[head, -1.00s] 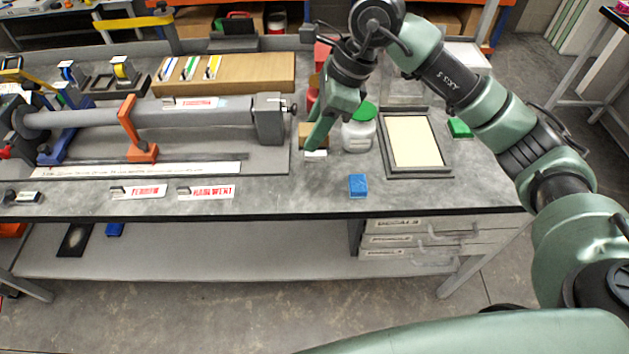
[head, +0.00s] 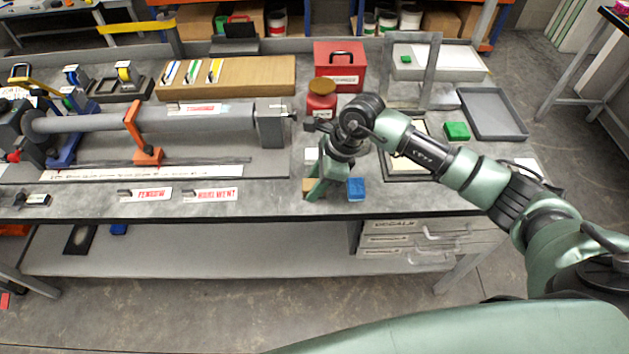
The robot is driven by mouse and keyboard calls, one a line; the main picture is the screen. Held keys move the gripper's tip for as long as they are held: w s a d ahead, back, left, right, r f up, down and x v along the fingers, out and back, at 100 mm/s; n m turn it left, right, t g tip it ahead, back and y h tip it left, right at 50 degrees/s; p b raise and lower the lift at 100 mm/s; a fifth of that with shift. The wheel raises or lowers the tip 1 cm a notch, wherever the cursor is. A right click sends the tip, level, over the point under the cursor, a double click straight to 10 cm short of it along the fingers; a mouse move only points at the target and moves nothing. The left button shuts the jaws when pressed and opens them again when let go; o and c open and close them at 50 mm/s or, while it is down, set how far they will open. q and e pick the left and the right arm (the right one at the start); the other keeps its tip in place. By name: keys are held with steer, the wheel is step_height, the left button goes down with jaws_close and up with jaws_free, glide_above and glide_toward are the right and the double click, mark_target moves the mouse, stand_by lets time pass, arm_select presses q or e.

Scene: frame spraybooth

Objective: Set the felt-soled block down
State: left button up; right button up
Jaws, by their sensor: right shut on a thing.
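My right gripper (head: 318,190) is over the front part of the grey bench, just left of a blue block (head: 357,188). It points down and is shut on a small tan block (head: 308,185), which I take to be the felt-soled block. Most of it is hidden by the fingers, and its sole cannot be seen. I cannot tell whether it touches the bench top. My left gripper is not in view.
A small white piece (head: 311,155) lies just behind the gripper. A red tin (head: 321,104), a red box (head: 340,66), a green block (head: 456,131) and a grey tray (head: 492,113) stand farther back. Red-lettered labels (head: 211,196) lie left; bare bench lies between.

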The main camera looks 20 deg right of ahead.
steer(key=shift+f, duration=0.15)
steer(key=o, duration=1.2)
steer(key=shift+r, duration=0.25)
steer(key=shift+d+r, duration=0.15)
steer(key=shift+r, duration=0.1)
steer(key=b+v, duration=0.3)
steer(key=v, duration=0.8)
steer(key=shift+b, duration=0.4)
